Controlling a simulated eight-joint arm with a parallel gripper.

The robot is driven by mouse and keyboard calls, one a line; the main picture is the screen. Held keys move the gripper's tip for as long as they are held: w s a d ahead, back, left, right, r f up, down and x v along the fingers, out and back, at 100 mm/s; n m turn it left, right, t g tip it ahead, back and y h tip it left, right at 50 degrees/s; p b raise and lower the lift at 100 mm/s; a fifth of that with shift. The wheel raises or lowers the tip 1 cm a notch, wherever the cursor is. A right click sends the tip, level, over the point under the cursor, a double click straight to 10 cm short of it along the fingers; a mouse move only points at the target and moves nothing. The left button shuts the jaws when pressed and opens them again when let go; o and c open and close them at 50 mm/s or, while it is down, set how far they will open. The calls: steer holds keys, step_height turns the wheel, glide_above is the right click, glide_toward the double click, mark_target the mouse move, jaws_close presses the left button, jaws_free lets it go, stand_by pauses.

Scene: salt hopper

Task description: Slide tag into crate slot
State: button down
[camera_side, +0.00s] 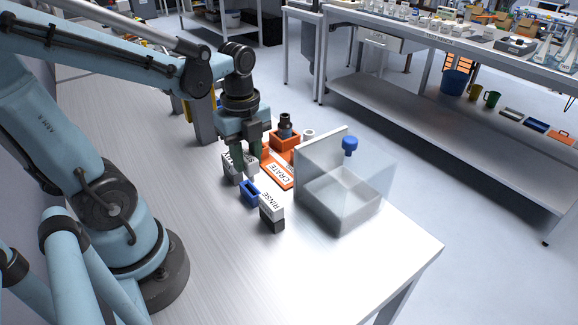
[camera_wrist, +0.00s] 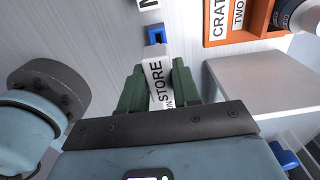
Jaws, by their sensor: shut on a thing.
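My gripper (camera_side: 246,165) has green fingers and points down over the bench. It is shut on a white tag (camera_wrist: 157,82) lettered STORE, which sits between the fingers in the wrist view (camera_wrist: 157,90). The orange crate (camera_side: 292,186) is just right of my gripper in the side view, with a white CRATE label. In the wrist view the crate (camera_wrist: 264,15) is at the upper right, its label reading CRATE and TWO. A dark-topped item stands in it. The slot itself is not clear in either view.
A small blue holder (camera_side: 250,191) stands below my gripper, beside a RINSE block (camera_side: 271,213). Another lettered block (camera_side: 230,169) is at the left. A clear hopper (camera_side: 345,190) with a blue knob (camera_side: 350,144) stands right of the crate. The bench front is clear.

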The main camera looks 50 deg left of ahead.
steer(key=w+a+r, duration=0.2)
steer(key=w+a, duration=0.3)
steer(key=a, duration=0.1)
steer(key=w+a+r, duration=0.2)
steer(key=w+a, duration=0.3)
steer(key=a, duration=0.1)
steer(key=shift+a+r, duration=0.3)
steer(key=shift+a, duration=0.1)
steer(key=shift+f, duration=0.15)
steer(key=shift+f, duration=2.8)
steer(key=shift+f, duration=1.9)
steer(key=shift+c, duration=1.2)
jaws_free()
